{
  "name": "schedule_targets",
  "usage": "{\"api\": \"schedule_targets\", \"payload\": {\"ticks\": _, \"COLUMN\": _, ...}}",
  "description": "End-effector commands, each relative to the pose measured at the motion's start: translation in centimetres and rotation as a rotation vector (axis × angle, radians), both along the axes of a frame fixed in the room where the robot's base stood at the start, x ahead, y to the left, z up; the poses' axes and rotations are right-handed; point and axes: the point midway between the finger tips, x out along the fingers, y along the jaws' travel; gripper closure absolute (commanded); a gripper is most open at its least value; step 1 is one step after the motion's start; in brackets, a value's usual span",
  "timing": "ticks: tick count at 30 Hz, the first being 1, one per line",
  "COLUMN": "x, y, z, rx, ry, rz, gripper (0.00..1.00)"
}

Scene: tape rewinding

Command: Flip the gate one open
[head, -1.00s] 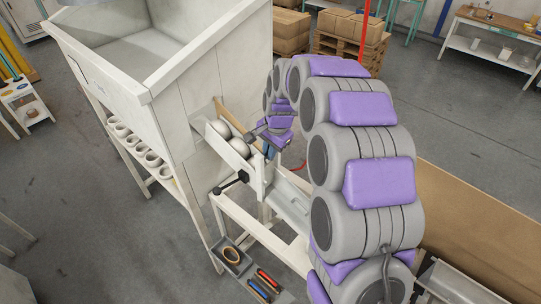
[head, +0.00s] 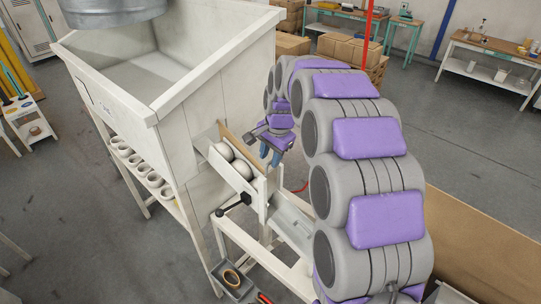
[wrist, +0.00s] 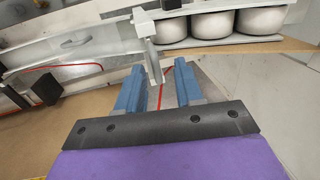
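A white chute (head: 207,147) slopes down from the big hopper and holds several round silver-white pieces (head: 240,170). They also show in the wrist view (wrist: 210,25). A pale bracket with a flat bar (wrist: 152,62) hangs at the chute's side. It looks like the gate's handle, but I cannot tell for sure. My gripper (wrist: 160,72) is open, its two blue fingers apart, with the bar's lower end between or just in front of the tips. In the head view my gripper (head: 269,155) is beside the chute's lower end.
A black-knobbed lever (head: 232,206) sticks out from the chute's front left. The white hopper (head: 120,110) stands left, with several tape rolls (head: 153,180) on a shelf below. A grey tray (head: 238,291) holds a tape ring. A brown surface (head: 480,235) lies right of my arm.

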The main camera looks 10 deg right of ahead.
Motion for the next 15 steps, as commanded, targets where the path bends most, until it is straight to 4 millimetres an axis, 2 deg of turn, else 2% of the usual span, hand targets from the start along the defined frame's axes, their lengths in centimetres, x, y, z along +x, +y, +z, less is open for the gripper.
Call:
{"api": "schedule_targets", "payload": {"ticks": 5, "x": -0.1, "y": -0.1, "z": 0.2, "rx": -0.001, "ry": -0.001, "rz": 0.000, "gripper": 0.64}}
{"api": "schedule_targets", "payload": {"ticks": 8, "x": -0.1, "y": -0.2, "z": 1.0, "rx": 0.000, "ry": -0.003, "rz": 0.000, "gripper": 0.64}}
{"api": "schedule_targets", "payload": {"ticks": 11, "x": -0.3, "y": -0.3, "z": 2.4, "rx": -0.001, "ry": -0.003, "rz": -0.001, "gripper": 0.64}}
{"api": "schedule_targets", "payload": {"ticks": 15, "x": -0.7, "y": -0.6, "z": 5.4, "rx": -0.002, "ry": -0.006, "rz": -0.001, "gripper": 0.64}}
